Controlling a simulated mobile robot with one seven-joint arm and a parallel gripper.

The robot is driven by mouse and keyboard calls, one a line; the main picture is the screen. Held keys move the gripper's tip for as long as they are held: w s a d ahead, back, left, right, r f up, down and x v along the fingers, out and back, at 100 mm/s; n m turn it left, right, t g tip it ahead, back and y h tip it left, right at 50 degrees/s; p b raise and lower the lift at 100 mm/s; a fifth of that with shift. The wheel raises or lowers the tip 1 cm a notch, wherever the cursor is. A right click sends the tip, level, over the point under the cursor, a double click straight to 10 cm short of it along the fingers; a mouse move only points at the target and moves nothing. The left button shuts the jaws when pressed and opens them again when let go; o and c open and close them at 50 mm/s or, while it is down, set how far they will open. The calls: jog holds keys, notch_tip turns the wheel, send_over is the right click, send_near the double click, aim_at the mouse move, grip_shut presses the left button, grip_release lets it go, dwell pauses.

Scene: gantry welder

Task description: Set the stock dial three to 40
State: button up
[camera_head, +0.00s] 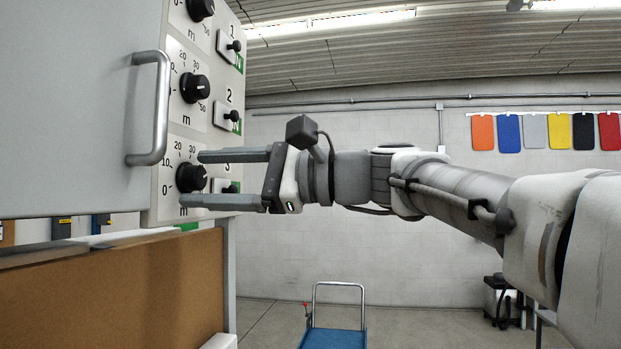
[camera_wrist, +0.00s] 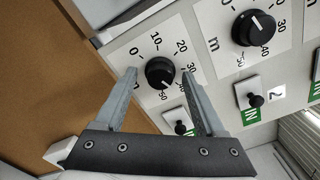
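Stock dial three is the lowest black knob (camera_head: 190,177) on the grey panel, with a scale in m around it. It also shows in the wrist view (camera_wrist: 160,72), where its white mark appears to point toward the 50 side; I cannot read the exact value. My gripper (camera_head: 192,178) is open, one finger above the knob and one below. In the wrist view the fingertips (camera_wrist: 160,75) lie on either side of the knob, with gaps visible. The lower finger hides part of the scale in the head view.
Dial two (camera_head: 194,88) sits above, and toggle switches two (camera_head: 231,115) and three (camera_head: 231,187) are to the right, the latter between my fingers in the head view. A metal handle (camera_head: 151,108) juts out left. A brown board (camera_head: 120,285) stands below.

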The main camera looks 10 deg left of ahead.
jog(key=shift+d, duration=0.1)
jog(key=s+d, duration=0.1)
jog(key=d, duration=1.6)
jog(key=shift+s, duration=0.3)
jog(key=s+d+f+t+h, duration=0.15)
jog(key=f+h, duration=0.25)
jog(key=f, duration=0.7)
jog(key=s+d+f+t+h, duration=0.15)
jog(key=f+h, duration=0.35)
jog(key=f, duration=0.6)
jog(key=s+d+f+n+h, duration=0.4)
jog(key=d+f, duration=0.1)
jog(key=f, duration=0.3)
jog(key=s+d+f+n+t+h, duration=0.1)
jog(key=s+d+f+n+h, duration=0.2)
jog(key=f, duration=0.6)
jog(key=s+d+h, duration=0.1)
jog(key=d+h, duration=0.1)
jog(key=d, duration=0.1)
jog(key=shift+f+n+p, duration=0.15)
jog(key=shift+n+p, duration=0.2)
jog(key=shift+n, duration=0.05)
jog(key=shift+s, duration=0.1)
